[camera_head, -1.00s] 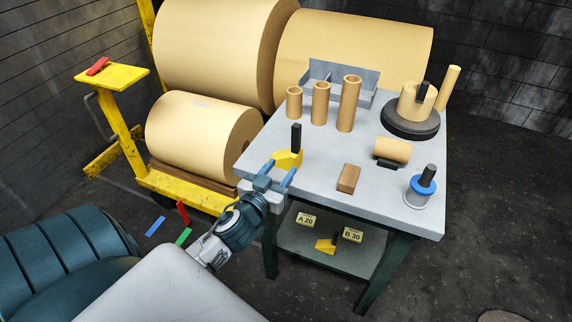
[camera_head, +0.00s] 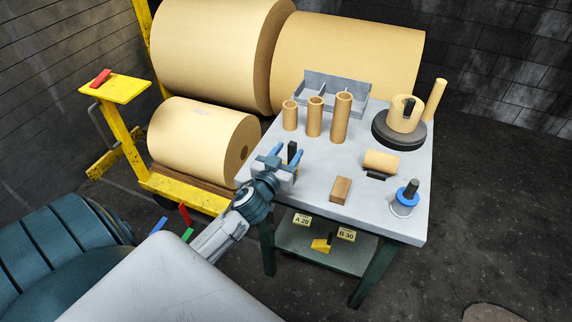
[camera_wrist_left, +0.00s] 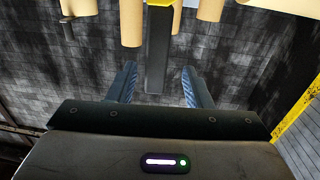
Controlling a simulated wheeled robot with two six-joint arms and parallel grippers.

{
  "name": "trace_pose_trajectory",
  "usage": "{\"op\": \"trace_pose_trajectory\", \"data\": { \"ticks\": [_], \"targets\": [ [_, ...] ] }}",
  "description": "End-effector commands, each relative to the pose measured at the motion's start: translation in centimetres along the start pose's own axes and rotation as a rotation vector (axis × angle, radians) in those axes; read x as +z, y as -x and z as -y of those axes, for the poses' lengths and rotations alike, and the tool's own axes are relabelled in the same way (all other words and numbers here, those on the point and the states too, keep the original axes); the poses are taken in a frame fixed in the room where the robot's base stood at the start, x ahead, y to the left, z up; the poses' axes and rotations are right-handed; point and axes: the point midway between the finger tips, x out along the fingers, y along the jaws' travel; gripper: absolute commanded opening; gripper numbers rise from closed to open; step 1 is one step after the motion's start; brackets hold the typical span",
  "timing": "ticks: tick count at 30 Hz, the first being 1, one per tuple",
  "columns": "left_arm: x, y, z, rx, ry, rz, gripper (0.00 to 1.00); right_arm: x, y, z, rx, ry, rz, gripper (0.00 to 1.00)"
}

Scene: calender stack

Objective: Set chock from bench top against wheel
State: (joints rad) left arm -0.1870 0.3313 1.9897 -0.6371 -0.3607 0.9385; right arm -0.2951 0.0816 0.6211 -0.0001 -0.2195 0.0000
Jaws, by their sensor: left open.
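The chock on the bench top shows its black upright handle (camera_head: 292,150) in the head view; my left gripper hides its yellow body there. My left gripper (camera_head: 282,158) is open at the bench's near left corner, its fingers pointing toward the handle. In the left wrist view the black handle (camera_wrist_left: 157,55) appears between the two open fingers (camera_wrist_left: 160,85), with a bit of yellow (camera_wrist_left: 160,3) at the top edge. I cannot tell whether the fingers touch it. The dark wheel (camera_head: 186,213) sits under the yellow cart, left of the bench. My right gripper is not in view.
The yellow cart (camera_head: 190,193) carries a large roll (camera_head: 195,140).

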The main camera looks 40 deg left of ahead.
Motion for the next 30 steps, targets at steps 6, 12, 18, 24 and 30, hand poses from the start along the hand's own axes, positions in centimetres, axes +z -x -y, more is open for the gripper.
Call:
{"op": "trace_pose_trajectory", "data": {
  "ticks": [6,12,18,24,30],
  "targets": [
    [-0.9,-2.9,-0.4,-0.002,0.001,0.000,0.45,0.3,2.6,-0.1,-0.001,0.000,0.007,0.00],
    [-0.6,-4.0,-0.4,0.000,0.000,-0.001,0.45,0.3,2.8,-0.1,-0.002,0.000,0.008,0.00],
    [-0.6,-3.9,-0.4,0.000,0.000,-0.001,0.40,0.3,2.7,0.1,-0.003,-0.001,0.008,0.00],
    [-0.6,-3.9,-0.4,0.000,0.000,-0.001,0.00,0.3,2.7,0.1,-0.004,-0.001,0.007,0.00],
    [-0.7,-3.9,-0.4,0.000,0.000,-0.002,0.00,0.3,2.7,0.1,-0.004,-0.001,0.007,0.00]
  ]
}}
